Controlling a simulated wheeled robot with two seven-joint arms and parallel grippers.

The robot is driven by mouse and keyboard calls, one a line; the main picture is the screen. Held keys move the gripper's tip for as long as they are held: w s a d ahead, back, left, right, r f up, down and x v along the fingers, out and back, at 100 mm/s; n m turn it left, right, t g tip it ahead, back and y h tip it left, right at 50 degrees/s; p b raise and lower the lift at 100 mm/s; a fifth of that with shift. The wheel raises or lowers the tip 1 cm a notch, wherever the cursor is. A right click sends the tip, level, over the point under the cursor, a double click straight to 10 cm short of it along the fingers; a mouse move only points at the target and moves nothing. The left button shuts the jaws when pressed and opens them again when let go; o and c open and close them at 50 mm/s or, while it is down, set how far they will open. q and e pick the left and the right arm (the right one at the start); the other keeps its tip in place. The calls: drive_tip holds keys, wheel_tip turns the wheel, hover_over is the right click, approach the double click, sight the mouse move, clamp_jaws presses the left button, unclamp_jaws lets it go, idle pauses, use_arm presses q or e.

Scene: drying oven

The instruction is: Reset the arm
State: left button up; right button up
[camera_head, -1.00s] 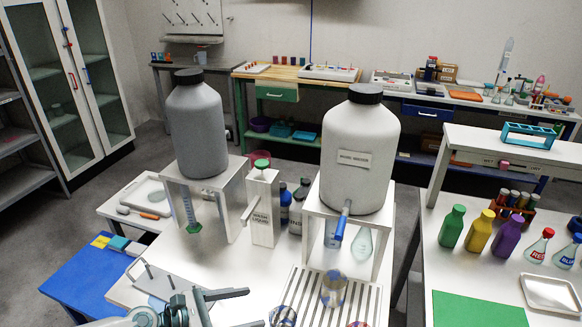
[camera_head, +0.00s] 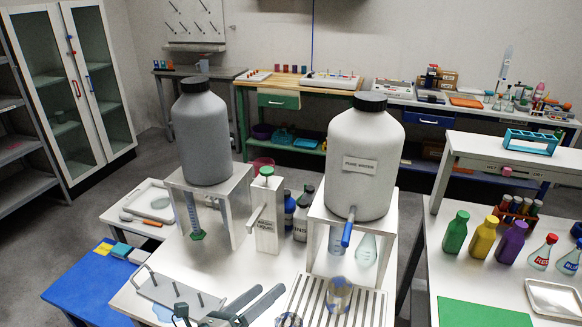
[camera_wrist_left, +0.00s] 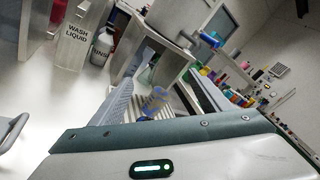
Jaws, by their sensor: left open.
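My left gripper (camera_head: 270,290) is open and empty at the bottom of the head view. Its two dark fingers point up and right, over the white table (camera_head: 205,262) and just left of the slatted rack (camera_head: 318,318). A clear glass vessel (camera_head: 338,296) stands on the rack, apart from the fingers. In the left wrist view the gripper's body fills the lower part, and the glass vessel (camera_wrist_left: 155,100) shows beyond it. My right gripper is not in view.
Near my left gripper are the metal pin plate (camera_head: 178,292), the wash liquid dispenser (camera_head: 266,215) and the pure water tank (camera_head: 362,165) on its stand. A grey tank (camera_head: 203,140) stands at the back left. Coloured bottles (camera_head: 482,240) stand on the right table. Part of the white table is bare.

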use_arm(q)
drive_tip(key=s+a+f+n+g+y, duration=0.1)
drive_tip(key=s+a+f+n+y, duration=0.35)
drive_tip(key=n, duration=0.75)
drive_tip(key=s+a+f+n+y, duration=0.3)
drive_tip(key=a+n+y, duration=0.3)
drive_tip(key=n, duration=0.5)
drive_tip(key=s+a+f+n+g, duration=0.2)
drive_tip(key=s+f+n+g, duration=0.15)
drive_tip(key=s, duration=0.35)
drive_tip(key=s+a+f+n+g, duration=0.2)
drive_tip(key=s+n, duration=0.2)
drive_tip(key=s, duration=0.4)
drive_tip(key=s+a+f+n+g, duration=0.1)
drive_tip(key=s+f+n+g, duration=0.15)
drive_tip(key=s, duration=0.45)
wheel_tip(320, 180, down, 30)
drive_tip(key=s+g, duration=0.2)
drive_tip(key=s, duration=0.1)
drive_tip(key=s+a+f+g+y, duration=0.1)
drive_tip(key=s+a+f, duration=0.2)
drive_tip(key=s+f, duration=1.3)
drive_tip(key=shift+s+a+f+n+b, duration=0.2)
drive_tip(key=shift+s+f+n+b, duration=0.2)
drive_tip(key=shift+s, duration=0.2)
